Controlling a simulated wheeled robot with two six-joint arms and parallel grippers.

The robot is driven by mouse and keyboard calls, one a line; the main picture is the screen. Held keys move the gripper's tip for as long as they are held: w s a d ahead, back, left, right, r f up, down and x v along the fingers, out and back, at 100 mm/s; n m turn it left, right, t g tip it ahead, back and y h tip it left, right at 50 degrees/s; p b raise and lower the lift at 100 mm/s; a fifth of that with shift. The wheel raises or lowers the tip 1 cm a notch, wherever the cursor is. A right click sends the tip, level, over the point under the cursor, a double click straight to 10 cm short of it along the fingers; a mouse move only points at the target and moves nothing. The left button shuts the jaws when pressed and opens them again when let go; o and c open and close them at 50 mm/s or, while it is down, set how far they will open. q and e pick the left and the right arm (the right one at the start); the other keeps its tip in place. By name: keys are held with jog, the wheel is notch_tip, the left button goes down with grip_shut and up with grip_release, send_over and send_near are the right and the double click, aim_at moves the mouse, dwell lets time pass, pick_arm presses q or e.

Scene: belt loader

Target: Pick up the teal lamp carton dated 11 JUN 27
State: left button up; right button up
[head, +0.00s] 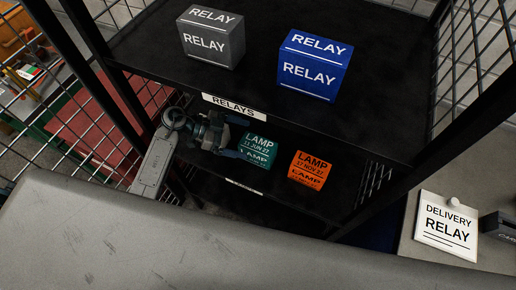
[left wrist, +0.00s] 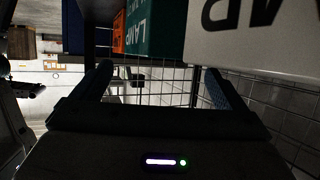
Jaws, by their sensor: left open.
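The teal lamp carton (head: 256,150), marked 11 JUN 27, stands on the lower shelf, left of an orange lamp carton (head: 310,170) marked with another date. My left gripper (head: 237,139) is open at the teal carton's left side, its fingers pointing towards it. In the left wrist view the teal carton (left wrist: 168,30) shows at the top, beyond the open jaws (left wrist: 158,82), with nothing between the fingers. The orange carton (left wrist: 118,34) is just left of it there. My right gripper is in neither view.
On the upper shelf stand a grey relay carton (head: 211,45) and a blue relay carton (head: 315,70). The upper shelf edge (head: 290,135) overhangs the lower one. A pale carton (left wrist: 240,45) is close at the right in the wrist view. Wire mesh (head: 475,60) encloses the rack.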

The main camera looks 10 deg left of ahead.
aim_at(255, 144)
pick_arm(q)
jog(key=shift+p+x, duration=0.5)
jog(key=shift+x, duration=1.5)
jog(key=shift+s+f, duration=0.1)
jog(key=shift+s, duration=0.15)
jog(key=c, duration=1.4)
